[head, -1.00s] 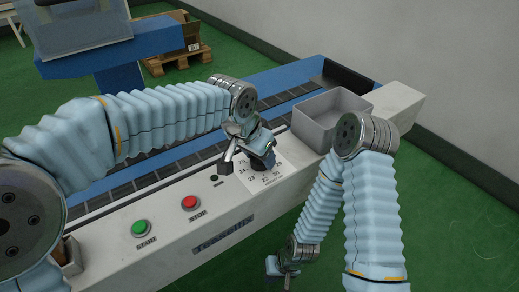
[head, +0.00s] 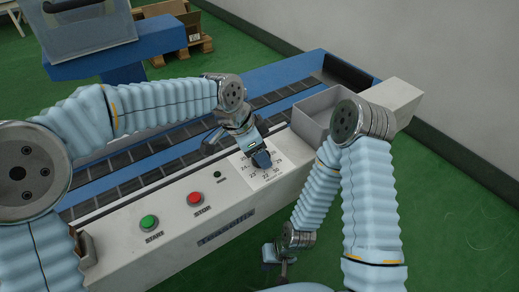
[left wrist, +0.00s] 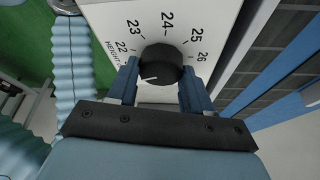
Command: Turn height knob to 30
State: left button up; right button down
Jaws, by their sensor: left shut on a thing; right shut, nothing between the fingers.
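The height knob (left wrist: 160,64) is black and round, on a white dial plate (left wrist: 185,12) with numbers from 22 to 26 showing in the left wrist view. A short white mark on the knob points to the lower left of that picture, toward one finger; the number there is hidden. My left gripper (left wrist: 160,84) is shut on the knob, one finger on each side. In the head view my left gripper (head: 262,158) comes down over the dial and mostly covers the knob. My right gripper (head: 282,270) is shut and empty, hanging low in front of the console.
The console (head: 120,255) carries a green START button (head: 149,222) and a red STOP button (head: 194,198) left of the dial. A grey bin (head: 312,112) stands right of the dial. A conveyor (head: 180,130) runs behind. Green floor lies in front.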

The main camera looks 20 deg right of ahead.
dwell(0.3)
pick_arm(q)
jog(key=o, duration=1)
jog(key=shift+o, duration=0.2)
jog(key=p+v, duration=0.1)
jog(key=v, duration=1.2)
jog(key=shift+r, duration=0.35)
jog(key=shift+s+a, duration=0.1)
